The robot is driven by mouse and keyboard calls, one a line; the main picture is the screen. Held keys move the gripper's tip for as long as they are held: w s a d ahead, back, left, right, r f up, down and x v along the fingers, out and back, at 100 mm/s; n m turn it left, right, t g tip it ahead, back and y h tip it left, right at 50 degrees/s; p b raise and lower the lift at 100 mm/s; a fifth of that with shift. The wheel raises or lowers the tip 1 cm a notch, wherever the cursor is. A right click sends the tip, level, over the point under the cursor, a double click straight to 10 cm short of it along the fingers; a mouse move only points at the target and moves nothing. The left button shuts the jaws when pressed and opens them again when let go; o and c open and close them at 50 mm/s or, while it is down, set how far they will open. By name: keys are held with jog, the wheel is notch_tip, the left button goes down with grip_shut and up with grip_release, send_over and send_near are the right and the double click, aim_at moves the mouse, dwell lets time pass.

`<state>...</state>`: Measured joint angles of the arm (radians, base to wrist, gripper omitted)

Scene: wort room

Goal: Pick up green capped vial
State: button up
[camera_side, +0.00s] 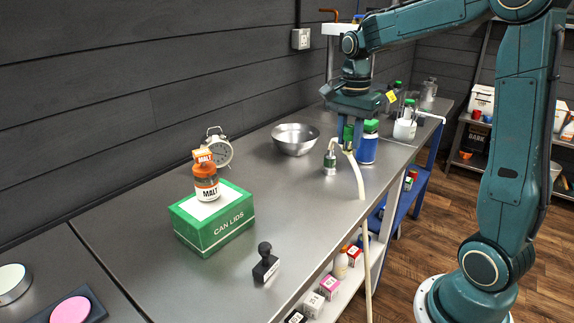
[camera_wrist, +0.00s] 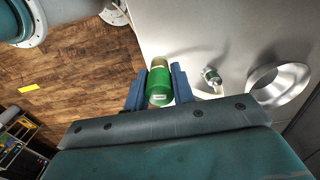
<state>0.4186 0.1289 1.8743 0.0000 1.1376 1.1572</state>
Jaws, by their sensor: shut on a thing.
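My gripper (camera_side: 349,146) is shut on the green capped vial (camera_wrist: 160,84), whose green side shows between the two blue fingers in the wrist view. In the side view a strip of the vial's green shows between the fingers, above the bench near its front edge. My fingers hide much of it there. I cannot tell whether its base touches the bench. The gripper also shows in the wrist view (camera_wrist: 160,92), with a finger on each side of the vial.
A small bottle with a green label (camera_side: 330,160) stands just left of my gripper. A blue jar with a green lid (camera_side: 367,148) is close on the right. A steel bowl (camera_side: 295,138) sits behind.

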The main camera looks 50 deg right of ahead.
aim_at(350, 126)
jog(key=shift+r, duration=1.7)
